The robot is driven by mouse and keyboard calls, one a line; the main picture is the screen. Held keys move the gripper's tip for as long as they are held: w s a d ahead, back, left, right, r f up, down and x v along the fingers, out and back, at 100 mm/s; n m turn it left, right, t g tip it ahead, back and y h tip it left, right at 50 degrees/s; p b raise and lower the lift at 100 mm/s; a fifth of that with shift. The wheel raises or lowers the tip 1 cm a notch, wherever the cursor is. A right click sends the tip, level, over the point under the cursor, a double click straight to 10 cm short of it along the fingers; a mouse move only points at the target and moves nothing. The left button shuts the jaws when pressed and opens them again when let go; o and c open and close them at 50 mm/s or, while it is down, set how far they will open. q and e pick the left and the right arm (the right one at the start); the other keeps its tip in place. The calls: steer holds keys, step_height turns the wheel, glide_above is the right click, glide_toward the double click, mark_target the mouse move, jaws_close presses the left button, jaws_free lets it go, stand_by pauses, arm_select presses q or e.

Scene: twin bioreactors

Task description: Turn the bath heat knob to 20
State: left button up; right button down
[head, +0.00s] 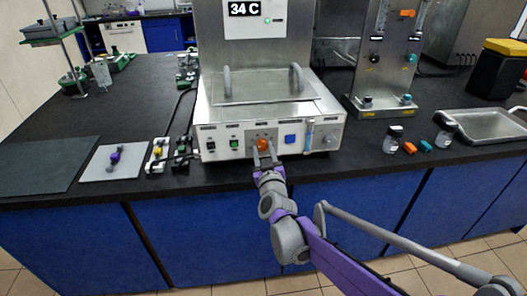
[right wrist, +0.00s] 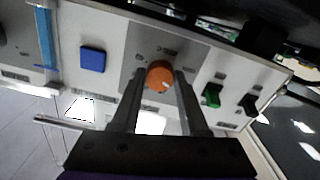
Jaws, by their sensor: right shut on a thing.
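The orange round heat knob (head: 263,144) is on the front panel of the steel bath (head: 222,118). My right gripper (head: 265,153) reaches it from the front and is shut on the knob. In the right wrist view the knob (right wrist: 160,76) sits between the two fingertips (right wrist: 159,84), one finger on each side. A small white mark shows on the knob, but the scale around it is too small to read. The display (head: 245,9) above the bath reads 34 C, with a green light below it. My left gripper is not in view.
Beside the knob on the panel are a green switch (head: 234,144), a black switch (head: 209,145) and a blue button (head: 290,139). Small bottles (head: 393,139) stand to the right on the bench. A grey mat (head: 40,165) lies at the left.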

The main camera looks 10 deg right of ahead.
steer(key=shift+c, duration=2.1)
jaws_free()
steer(key=s, duration=1.1)
steer(key=shift+p, duration=0.3)
